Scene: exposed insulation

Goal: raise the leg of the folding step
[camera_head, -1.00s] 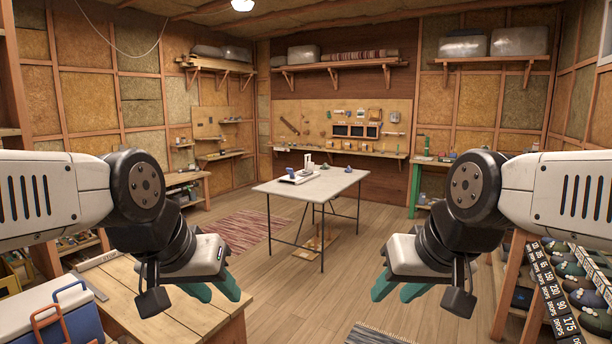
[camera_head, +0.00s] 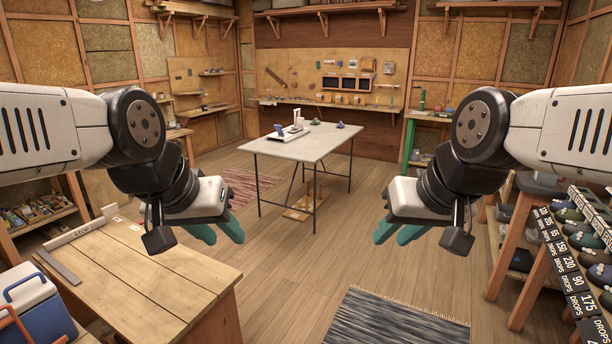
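I cannot clearly make out a folding step or its leg. A low wooden piece (camera_head: 305,205) stands on the floor under the grey-topped table (camera_head: 290,148), partly behind the table's thin legs; it is too small to tell what it is. My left gripper (camera_head: 218,233) has green fingers that look spread and empty, above the floor at the left. My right gripper (camera_head: 396,233) also looks open and empty, above the floor at the right. Both are well in front of the table and touch nothing.
A wooden workbench (camera_head: 150,275) with a blue-and-white cooler (camera_head: 32,305) fills the near left. A dark striped rug (camera_head: 395,325) lies at the front. A shelf with price signs (camera_head: 560,265) stands at the right. The middle floor is clear.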

